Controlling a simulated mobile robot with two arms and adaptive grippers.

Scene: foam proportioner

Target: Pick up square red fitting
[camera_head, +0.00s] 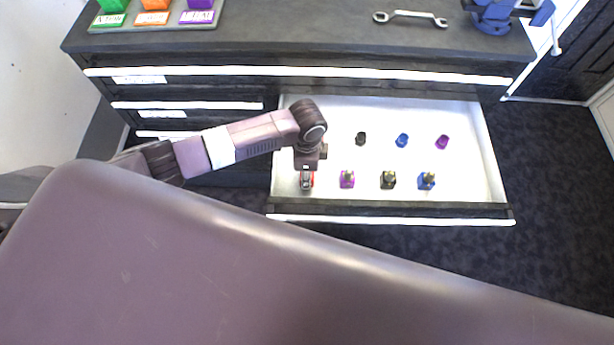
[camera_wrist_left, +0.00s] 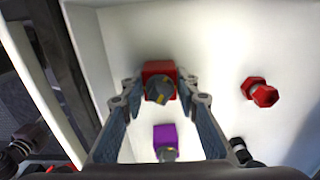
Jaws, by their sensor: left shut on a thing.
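The square red fitting (camera_wrist_left: 159,76) is a red block with a grey threaded stub. In the left wrist view it sits between the fingertips of my left gripper (camera_wrist_left: 160,88), which is shut on it. In the head view my left gripper (camera_head: 307,180) points down at the front left corner of the open drawer, and only a little red shows by its fingers. I cannot tell whether the fitting touches the drawer floor. My right gripper is not in view.
The open white drawer (camera_head: 468,165) also holds square purple (camera_head: 347,180), dark (camera_head: 388,180) and blue (camera_head: 426,181) fittings in the front row. Round dark, blue (camera_head: 402,140) and purple ones stand behind. A red hexagonal fitting (camera_wrist_left: 260,92) shows in the wrist view. A wrench (camera_head: 410,17) lies on the countertop.

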